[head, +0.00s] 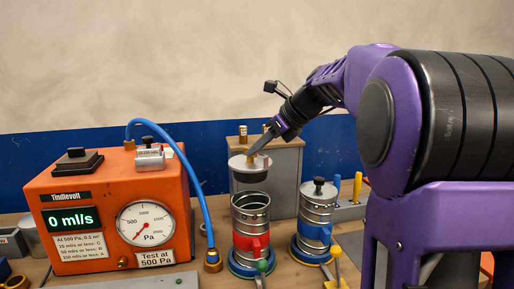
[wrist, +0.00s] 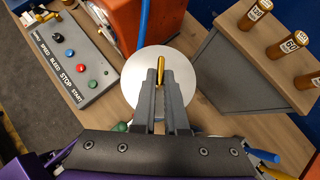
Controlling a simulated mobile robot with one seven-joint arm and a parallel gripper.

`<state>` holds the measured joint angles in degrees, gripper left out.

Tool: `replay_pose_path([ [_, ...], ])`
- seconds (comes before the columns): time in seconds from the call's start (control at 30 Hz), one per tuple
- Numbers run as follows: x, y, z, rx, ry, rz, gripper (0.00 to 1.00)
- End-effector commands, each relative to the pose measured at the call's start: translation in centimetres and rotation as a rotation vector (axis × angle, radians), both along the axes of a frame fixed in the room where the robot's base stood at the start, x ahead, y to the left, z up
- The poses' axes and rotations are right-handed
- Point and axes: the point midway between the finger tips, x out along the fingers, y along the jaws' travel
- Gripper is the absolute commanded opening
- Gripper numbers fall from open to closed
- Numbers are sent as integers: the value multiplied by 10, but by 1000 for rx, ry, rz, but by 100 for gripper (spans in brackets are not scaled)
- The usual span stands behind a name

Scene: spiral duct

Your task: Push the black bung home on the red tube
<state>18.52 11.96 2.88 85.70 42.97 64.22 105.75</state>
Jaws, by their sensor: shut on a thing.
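The red tube (head: 251,243) is a spiral metal duct with a red band, upright on a blue-rimmed base, its top open in the head view. My gripper (head: 256,150) is shut on the brass stem (wrist: 161,72) of a pale disc-topped bung (head: 238,162). The bung hangs level just above the tube's mouth, with a gap showing. Its disc (wrist: 140,95) hides the tube in the wrist view. A similar tube with a blue band (head: 315,232) stands to the right, closed by a lid with a black knob (head: 319,182).
The orange tester (head: 110,220) stands left, its display reading 0 mls. A blue hose (head: 203,190) arches to the bench beside the red tube. A grey box (head: 286,160) with brass cylinders stands close behind. A button panel (wrist: 72,55) lies left in the wrist view.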

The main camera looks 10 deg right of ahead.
Motion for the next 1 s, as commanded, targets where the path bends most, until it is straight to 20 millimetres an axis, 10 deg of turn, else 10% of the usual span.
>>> replay_pose_path([
  [1.0, 0, 0, -58, -1, -1, 0, 0],
])
